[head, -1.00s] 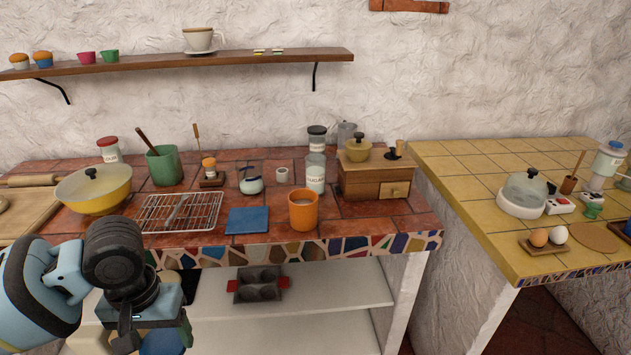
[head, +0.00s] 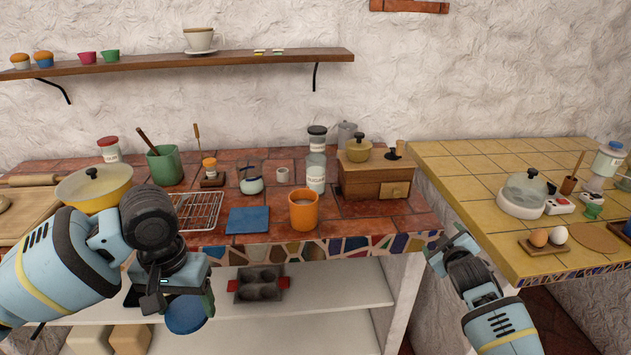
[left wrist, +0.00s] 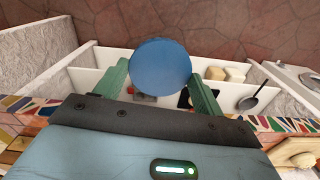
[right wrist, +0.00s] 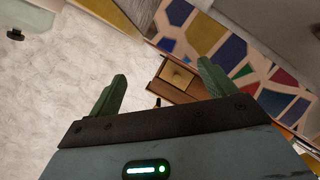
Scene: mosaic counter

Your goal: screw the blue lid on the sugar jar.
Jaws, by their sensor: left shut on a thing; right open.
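The blue lid (head: 186,315) is a flat round disc in my left gripper (head: 182,298), in front of and below the counter edge. In the left wrist view the lid (left wrist: 160,67) sits between the two green fingers, its flat face to the camera. The sugar jar (head: 316,172) is a clear glass jar with a white label, upright near the back of the counter, left of a wooden box; its rim overlaps a dark-lidded jar behind it. My right gripper (head: 445,244) is open and empty, by the gap between the two counters. Its spread fingers (right wrist: 160,92) show in the right wrist view.
An orange mug (head: 303,212) and a blue tile (head: 248,220) lie in front of the sugar jar. A wire rack (head: 198,212), a glass with white contents (head: 250,180) and a wooden box (head: 375,180) stand nearby. Shelves lie below the counter edge.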

